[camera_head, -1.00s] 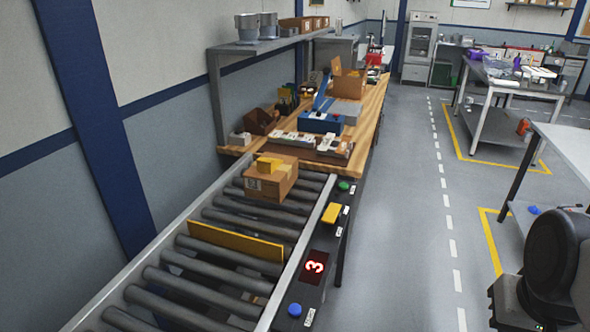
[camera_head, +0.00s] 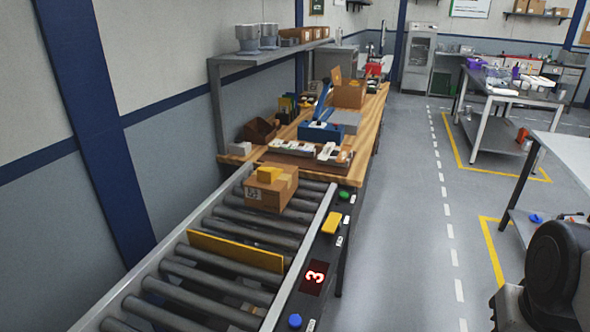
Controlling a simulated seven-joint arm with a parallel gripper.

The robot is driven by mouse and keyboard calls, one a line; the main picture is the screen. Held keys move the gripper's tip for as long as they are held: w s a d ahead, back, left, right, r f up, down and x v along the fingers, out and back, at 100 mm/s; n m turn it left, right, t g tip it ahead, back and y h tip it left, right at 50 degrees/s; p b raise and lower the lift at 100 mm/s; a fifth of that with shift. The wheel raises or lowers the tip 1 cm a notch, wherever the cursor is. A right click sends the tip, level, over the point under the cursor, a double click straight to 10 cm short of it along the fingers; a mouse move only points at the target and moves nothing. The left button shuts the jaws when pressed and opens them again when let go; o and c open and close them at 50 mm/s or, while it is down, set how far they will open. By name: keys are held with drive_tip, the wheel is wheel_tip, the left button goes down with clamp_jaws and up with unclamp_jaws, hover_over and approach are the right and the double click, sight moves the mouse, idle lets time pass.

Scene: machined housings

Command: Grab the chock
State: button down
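I cannot tell for sure which thing is the chock. A small yellow block (camera_head: 270,174) lies on top of a cardboard box (camera_head: 266,197) at the far end of the roller conveyor. A flat yellow bar (camera_head: 237,251) stands across the rollers nearer to me. A dark rounded part of my own arm shows at the lower right, well apart from these things. My gripper's fingers are not in view.
The roller conveyor (camera_head: 170,293) runs up to a wooden workbench (camera_head: 366,124) crowded with parts and boxes. The floor aisle (camera_head: 405,220) to the right is clear.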

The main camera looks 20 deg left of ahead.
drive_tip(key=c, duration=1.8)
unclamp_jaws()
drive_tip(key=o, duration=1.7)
